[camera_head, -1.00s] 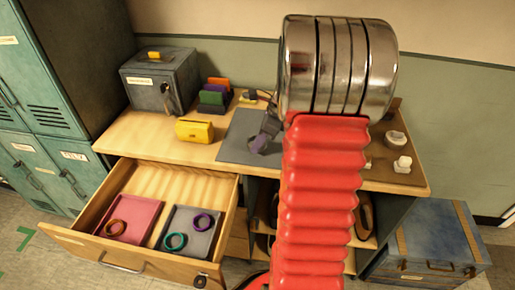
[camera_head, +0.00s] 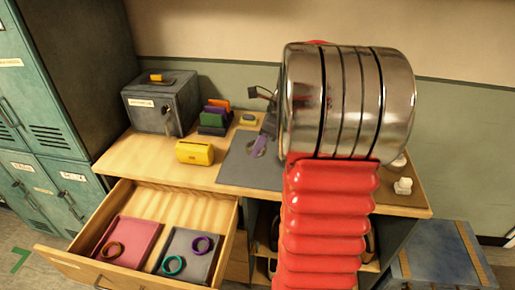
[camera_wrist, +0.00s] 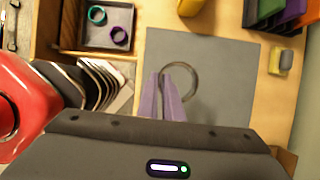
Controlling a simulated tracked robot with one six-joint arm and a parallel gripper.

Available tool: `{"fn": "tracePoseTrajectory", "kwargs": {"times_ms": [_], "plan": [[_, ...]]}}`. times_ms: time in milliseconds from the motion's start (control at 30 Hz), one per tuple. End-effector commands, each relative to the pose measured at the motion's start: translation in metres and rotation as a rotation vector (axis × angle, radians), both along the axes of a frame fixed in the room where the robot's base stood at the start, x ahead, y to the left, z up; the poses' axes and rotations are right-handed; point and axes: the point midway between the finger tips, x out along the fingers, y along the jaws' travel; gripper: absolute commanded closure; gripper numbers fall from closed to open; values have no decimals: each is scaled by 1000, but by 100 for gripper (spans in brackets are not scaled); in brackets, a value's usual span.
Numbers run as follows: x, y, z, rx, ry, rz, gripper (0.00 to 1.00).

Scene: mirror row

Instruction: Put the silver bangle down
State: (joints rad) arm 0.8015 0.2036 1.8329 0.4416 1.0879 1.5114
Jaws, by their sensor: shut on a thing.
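My gripper (camera_wrist: 168,96) has purple fingers and is shut on the silver bangle (camera_wrist: 196,76). In the wrist view the bangle is a thin, dull grey-brown ring reaching past the fingertips. It lies over the grey mat (camera_wrist: 221,57); whether it touches the mat I cannot tell. In the head view my gripper (camera_head: 257,147) is small, above the back part of the mat (camera_head: 235,173) on the wooden desk. My red and chrome arm hides the mat's right side and part of the desk. The bangle is hard to make out in the head view.
An open drawer (camera_head: 190,205) at front left holds a pink tray (camera_head: 145,235) with a brown bangle and a grey tray (camera_head: 183,243) with teal and purple bangles. A yellow block (camera_head: 195,152), a grey metal box (camera_head: 180,98) and coloured upright holders (camera_head: 213,120) stand on the desk.

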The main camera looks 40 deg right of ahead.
Motion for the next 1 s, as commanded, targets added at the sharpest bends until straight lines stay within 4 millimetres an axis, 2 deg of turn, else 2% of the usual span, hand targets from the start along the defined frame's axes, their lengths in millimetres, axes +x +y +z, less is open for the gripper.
{"fn": "tracePoseTrajectory", "kwargs": {"times_ms": [233,400,567,800,1000], "plan": [[3,3,-2,0,0,34,100],[18,21,-10,2,1,198,100],[42,55,-23,3,2,492,100],[75,114,-45,3,2,1007,100],[95,163,-63,4,3,1411,100]]}}
